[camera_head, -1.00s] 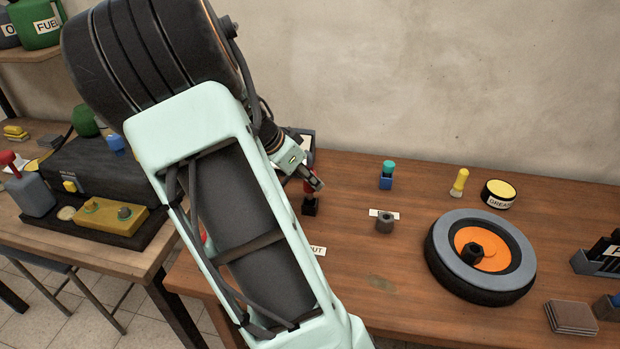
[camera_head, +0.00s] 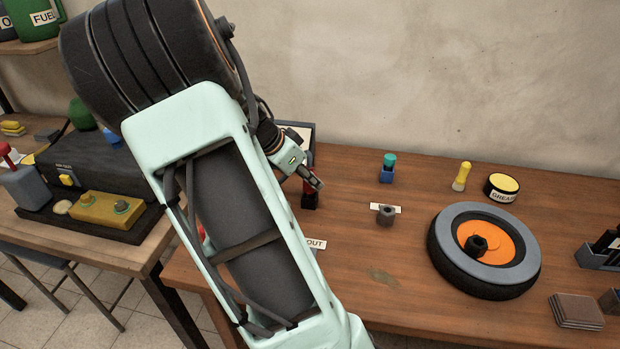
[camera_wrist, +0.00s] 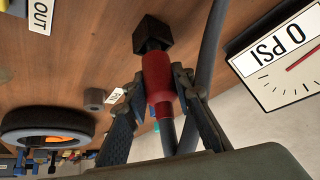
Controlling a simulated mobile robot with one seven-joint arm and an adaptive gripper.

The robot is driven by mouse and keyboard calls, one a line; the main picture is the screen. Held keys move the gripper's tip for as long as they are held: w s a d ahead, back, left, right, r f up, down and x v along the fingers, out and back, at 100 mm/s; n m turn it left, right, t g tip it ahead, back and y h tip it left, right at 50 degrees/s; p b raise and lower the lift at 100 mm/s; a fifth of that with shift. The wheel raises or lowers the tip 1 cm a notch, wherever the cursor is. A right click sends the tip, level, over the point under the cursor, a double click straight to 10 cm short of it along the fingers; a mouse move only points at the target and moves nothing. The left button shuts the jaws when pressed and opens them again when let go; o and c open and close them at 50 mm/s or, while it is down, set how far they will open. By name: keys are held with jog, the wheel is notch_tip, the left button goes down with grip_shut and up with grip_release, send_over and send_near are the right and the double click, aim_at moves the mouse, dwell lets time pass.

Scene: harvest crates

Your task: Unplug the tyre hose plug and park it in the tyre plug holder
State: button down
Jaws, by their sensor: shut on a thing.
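My gripper (camera_wrist: 165,97) is shut on the red plug (camera_wrist: 160,72), with a grey hose (camera_wrist: 210,50) running close by. In the head view the gripper (camera_head: 317,184) is partly hidden behind my arm, with the red plug (camera_head: 308,187) beside it. The plug's far end meets a black square block (camera_wrist: 152,34); I cannot tell whether it is seated in it.
A gauge reading 0 PSI (camera_wrist: 280,55) stands close to the gripper. A tyre (camera_head: 445,260) with an orange hub lies at right. A blue-and-teal item (camera_head: 387,167), a yellow bottle (camera_head: 461,176) and a grease tin (camera_head: 501,187) stand behind. An OUT label (camera_head: 316,244) is at front.

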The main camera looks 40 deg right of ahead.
jog(key=shift+f+b, duration=0.6)
jog(key=shift+f, duration=0.25)
jog(key=c, duration=1.6)
grip_release()
jog(key=shift+r, duration=0.1)
jog(key=shift+w+a+r, duration=0.15)
jog(key=shift+a+r, duration=0.05)
jog(key=shift+r, duration=0.1)
jog(key=v, duration=1.1)
jog(key=shift+r, duration=0.15)
jog(key=shift+s, duration=0.25)
